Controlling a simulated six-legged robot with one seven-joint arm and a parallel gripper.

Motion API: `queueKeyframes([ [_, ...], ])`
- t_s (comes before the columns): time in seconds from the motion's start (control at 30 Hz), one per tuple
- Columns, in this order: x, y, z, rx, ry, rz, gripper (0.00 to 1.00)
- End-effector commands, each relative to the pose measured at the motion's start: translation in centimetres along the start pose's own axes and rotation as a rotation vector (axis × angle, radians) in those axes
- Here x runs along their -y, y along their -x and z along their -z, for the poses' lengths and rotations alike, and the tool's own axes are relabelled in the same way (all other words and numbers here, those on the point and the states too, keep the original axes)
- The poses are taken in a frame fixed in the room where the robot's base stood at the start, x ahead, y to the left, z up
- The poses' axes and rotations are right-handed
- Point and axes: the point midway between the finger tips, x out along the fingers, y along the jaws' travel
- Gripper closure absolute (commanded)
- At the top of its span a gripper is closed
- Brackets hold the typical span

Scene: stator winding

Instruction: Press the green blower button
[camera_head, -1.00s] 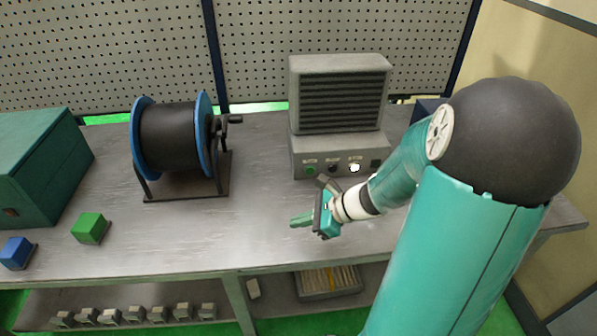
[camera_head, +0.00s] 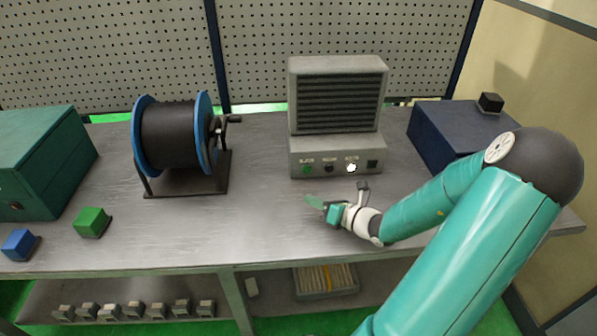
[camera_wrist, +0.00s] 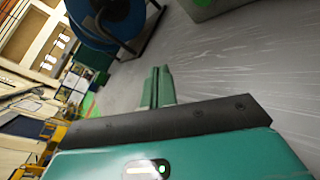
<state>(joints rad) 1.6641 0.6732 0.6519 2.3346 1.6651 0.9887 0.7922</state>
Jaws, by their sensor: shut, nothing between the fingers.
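The blower is a grey box (camera_head: 335,95) with a dark louvred grille, standing at the back middle of the table. Its front panel carries the green button (camera_head: 307,169) at the left end, with a dark button and a bright white one to its right. My gripper (camera_head: 309,199) is shut and empty. It is in front of and below the green button in the picture, apart from the panel, with its fingers pointing left.
A black reel with blue flanges (camera_head: 203,130) stands left of the blower. A green block (camera_head: 91,222), a blue block (camera_head: 19,244) and a green box (camera_head: 40,160) are farther left. A dark blue box (camera_head: 450,135) stands at the right. The tabletop front middle is clear.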

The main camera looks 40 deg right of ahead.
Motion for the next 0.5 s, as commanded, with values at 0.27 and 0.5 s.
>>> queueKeyframes([
  [0.27, 1.13, 0.75, -0.46, 0.043, -0.049, 0.026, 1.00],
  [0.5, 1.17, 0.75, -0.49, 0.042, -0.048, 0.027, 1.00],
])
